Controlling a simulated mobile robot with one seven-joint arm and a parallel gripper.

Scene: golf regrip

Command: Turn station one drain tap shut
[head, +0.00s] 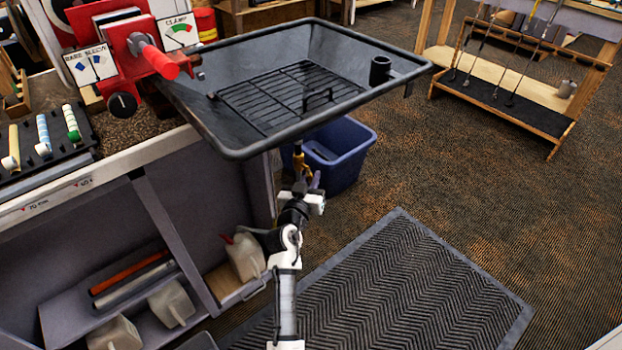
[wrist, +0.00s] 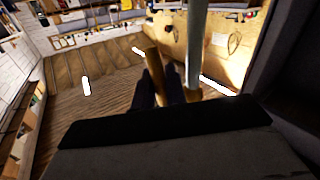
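The brass drain tap (head: 299,160) hangs under the front right part of the black drain tray (head: 240,153), above the blue bin. My gripper (head: 308,180) is just below the tap, pointing up at it. In the wrist view, the dark fingers (wrist: 160,92) rise close to a brass bar (wrist: 153,63), which looks like the tap's handle. A grey pipe (wrist: 194,40) with brass at its lower end stands just right of it. I cannot tell whether the fingers touch the brass, how far apart they are, or which way the handle is turned.
A blue bin (head: 345,160) stands on the floor behind my gripper. The grey cabinet (head: 160,205) with jugs on its shelves is at the left. A red clamp (head: 140,50) stands beside the tray. A ribbed mat (head: 400,285) covers open floor at the right.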

